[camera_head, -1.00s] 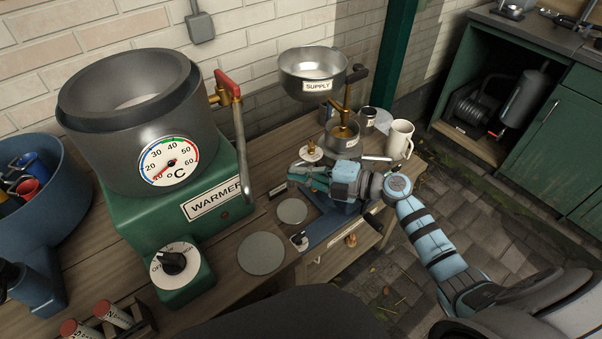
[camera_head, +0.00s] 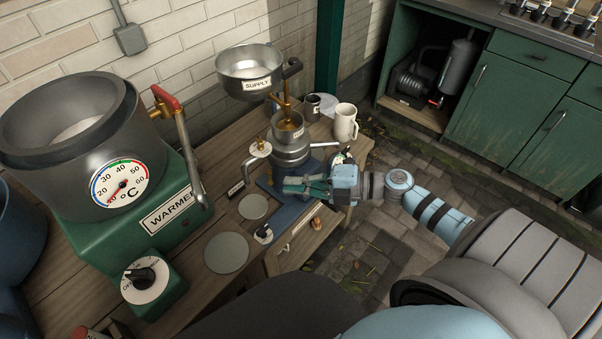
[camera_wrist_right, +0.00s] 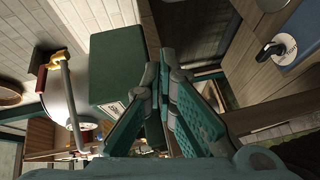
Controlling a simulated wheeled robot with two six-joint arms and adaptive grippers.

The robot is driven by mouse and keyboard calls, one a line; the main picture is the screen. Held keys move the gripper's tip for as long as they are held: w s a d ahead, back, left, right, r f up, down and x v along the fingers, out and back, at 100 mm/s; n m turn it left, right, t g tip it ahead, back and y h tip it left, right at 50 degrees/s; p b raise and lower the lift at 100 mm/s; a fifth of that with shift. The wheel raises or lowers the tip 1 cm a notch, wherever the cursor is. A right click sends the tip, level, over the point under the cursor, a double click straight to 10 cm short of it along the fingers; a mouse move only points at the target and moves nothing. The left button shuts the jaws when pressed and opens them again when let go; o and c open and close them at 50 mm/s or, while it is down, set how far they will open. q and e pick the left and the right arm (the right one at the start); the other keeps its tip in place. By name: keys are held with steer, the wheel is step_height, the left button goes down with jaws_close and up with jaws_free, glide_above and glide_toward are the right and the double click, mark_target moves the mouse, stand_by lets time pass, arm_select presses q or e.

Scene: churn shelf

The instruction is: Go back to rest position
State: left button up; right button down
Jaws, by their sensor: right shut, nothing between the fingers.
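My right gripper (camera_head: 292,185) is shut and empty, in front of the metal churn (camera_head: 290,150) under the supply bowl. Its arm comes in from the right in the head view. In the right wrist view the teal fingers of the right gripper (camera_wrist_right: 167,70) meet at their tips with nothing between them. My left gripper is not in view.
The green warmer (camera_head: 130,205) with its grey pot stands at the left of the bench. A supply bowl (camera_head: 249,66) hangs above the churn. A white mug (camera_head: 345,124) stands at the bench's right edge. Paved floor (camera_head: 420,165) lies open to the right, before green cabinets (camera_head: 525,125).

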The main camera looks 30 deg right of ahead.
steer(key=w+d+f+m+t+h, duration=0.1)
steer(key=d+f+m+t+h, duration=0.1)
steer(key=d+f+m+h, duration=0.3)
steer(key=w+d+m+t+h, duration=0.2)
steer(key=d, duration=0.4)
steer(key=s+d+f+m+g+h+p, duration=0.1)
steer(key=s+d+f+m+g+h, duration=0.15)
steer(key=s+d+f+m, duration=0.35)
steer(key=s+d+f+m+g+h, duration=0.1)
steer(key=s+d+f+m+h, duration=0.2)
steer(key=f, duration=0.6)
steer(key=s+a+f+m+g+h, duration=0.15)
steer(key=s+f+m+g, duration=0.35)
steer(key=s+f, duration=0.7)
steer(key=s+a+f+m+g+p, duration=0.1)
steer(key=s+a+f, duration=0.3)
steer(key=s+a, duration=0.4)
steer(key=s+a+f+m+g+y+p, duration=0.1)
steer(key=s+a+f+m+g, duration=0.2)
steer(key=s+a, duration=0.6)
steer(key=shift+s+f+g+y, duration=0.3)
steer(key=shift+s+f+g, duration=0.25)
steer(key=shift+g, duration=0.2)
